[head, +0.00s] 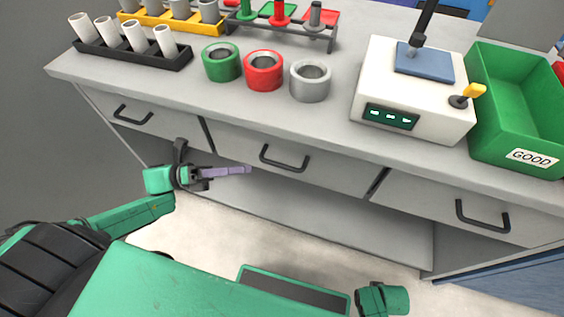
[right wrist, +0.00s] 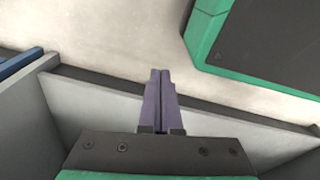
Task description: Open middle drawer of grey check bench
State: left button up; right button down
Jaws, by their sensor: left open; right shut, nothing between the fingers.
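The grey bench (head: 230,108) has a row of three drawers. The middle drawer (head: 335,176) is closed, its front flush with its neighbours. Its dark bar handle (head: 285,163) is in plain view. My left gripper (head: 247,170) is open and empty in front of this drawer. Its purple fingers point right, with the tips just left of the handle and apart from it in the picture. The fingers overlap edge-on, so the gap between them is hidden. In the right wrist view my right gripper (right wrist: 160,76) is shut and empty, above the floor.
The left drawer (head: 160,122) and right drawer (head: 430,200) are closed. The benchtop holds green (head: 221,63), red (head: 264,71) and grey (head: 310,81) rings, a white tester (head: 412,85), a green bin (head: 515,100) and racks. Below the drawers is an open space.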

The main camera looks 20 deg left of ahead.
aim_at(280, 164)
pick_arm(q)
jog(key=x, duration=1)
jog(key=shift+w+d, duration=0.1)
grip_shut()
dwell(0.8)
